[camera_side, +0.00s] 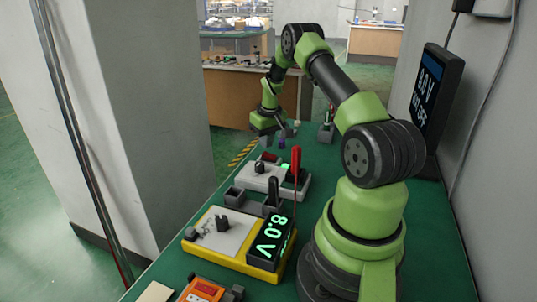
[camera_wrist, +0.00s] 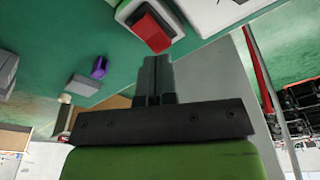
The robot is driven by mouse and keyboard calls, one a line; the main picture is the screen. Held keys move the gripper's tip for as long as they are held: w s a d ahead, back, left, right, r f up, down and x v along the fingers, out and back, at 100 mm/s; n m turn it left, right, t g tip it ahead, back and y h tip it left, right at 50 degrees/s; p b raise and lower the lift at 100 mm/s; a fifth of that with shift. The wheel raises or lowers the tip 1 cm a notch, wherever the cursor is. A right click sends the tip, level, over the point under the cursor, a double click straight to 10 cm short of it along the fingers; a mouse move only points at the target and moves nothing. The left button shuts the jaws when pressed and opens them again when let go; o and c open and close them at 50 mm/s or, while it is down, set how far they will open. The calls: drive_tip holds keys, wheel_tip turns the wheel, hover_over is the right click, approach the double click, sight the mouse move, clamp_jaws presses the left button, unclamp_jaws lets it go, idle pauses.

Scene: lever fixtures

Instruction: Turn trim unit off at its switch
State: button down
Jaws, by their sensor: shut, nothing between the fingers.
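No label naming the trim unit can be read, so I cannot tell which fixture it is. A white unit (camera_side: 262,180) with dark knobs and a green light stands mid-table. A red block (camera_side: 270,157) shows at its far side; in the wrist view a red block (camera_wrist: 152,32) sits at the edge of a white body (camera_wrist: 133,9). My gripper (camera_side: 272,140) is above the table's far part, near that red block. In the wrist view my gripper (camera_wrist: 155,62) is shut and empty, its tips just below the red block, with no clear contact.
A red rod (camera_side: 296,165) stands upright. A purple piece (camera_wrist: 99,68) and grey block (camera_wrist: 82,87) lie beyond.

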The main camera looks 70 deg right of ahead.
sight(266, 153)
drive_tip(key=shift+f, duration=1.2)
idle(0.8)
drive_tip(key=shift+r, duration=3.55)
drive_tip(key=shift+r, duration=0.1)
drive_tip(key=w+a+r+n+t, duration=0.1)
drive_tip(key=a+r+t, duration=0.2)
drive_tip(key=a+r, duration=1.65)
drive_tip(key=s+a+n+t+y, duration=0.1)
drive_tip(key=s+a+t+y, duration=0.1)
drive_tip(key=s+a, duration=1.2)
drive_tip(key=shift+s+a+r+t+y, duration=0.3)
drive_tip(key=shift+a+y, duration=0.1)
drive_tip(key=shift+a, duration=0.2)
